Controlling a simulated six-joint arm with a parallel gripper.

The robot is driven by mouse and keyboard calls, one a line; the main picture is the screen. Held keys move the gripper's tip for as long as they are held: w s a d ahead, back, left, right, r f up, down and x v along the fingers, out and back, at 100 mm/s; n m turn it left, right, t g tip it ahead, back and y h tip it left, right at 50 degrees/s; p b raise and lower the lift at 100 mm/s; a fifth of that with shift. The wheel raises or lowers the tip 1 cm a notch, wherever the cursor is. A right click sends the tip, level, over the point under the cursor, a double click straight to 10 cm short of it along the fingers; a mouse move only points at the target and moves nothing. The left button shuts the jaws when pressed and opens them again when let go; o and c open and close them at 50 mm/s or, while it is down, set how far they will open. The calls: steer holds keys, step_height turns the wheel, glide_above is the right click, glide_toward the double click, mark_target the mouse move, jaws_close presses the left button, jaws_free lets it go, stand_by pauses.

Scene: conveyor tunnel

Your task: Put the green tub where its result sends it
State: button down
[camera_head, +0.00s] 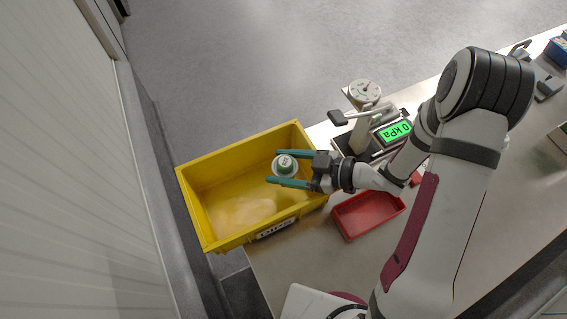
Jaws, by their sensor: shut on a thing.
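The green tub (285,170) is a small round pot with a pale, marked lid and a green side. It is held between the two teal fingers of my gripper (284,171), which is shut on it. My gripper and the tub are over the yellow crate (188,192), toward its right side. The tub's height above the crate floor is hard to judge. A device with a round dial (364,92) and a green-lit display reading "0 kPa" (394,131) stands on the table behind my wrist.
A shallow red tray (345,228) lies on the table right of the crate and looks empty. The yellow crate looks otherwise empty and has a label on its near wall. A pale wall (70,160) stands at left. Blue and dark items lie at the table's far right.

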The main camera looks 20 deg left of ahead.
jaws_free()
steer(key=shift+f+m, duration=0.3)
steer(key=shift+f, duration=0.15)
steer(key=shift+r, duration=0.4)
steer(key=v, duration=1.2)
steer(key=shift+r, duration=0.3)
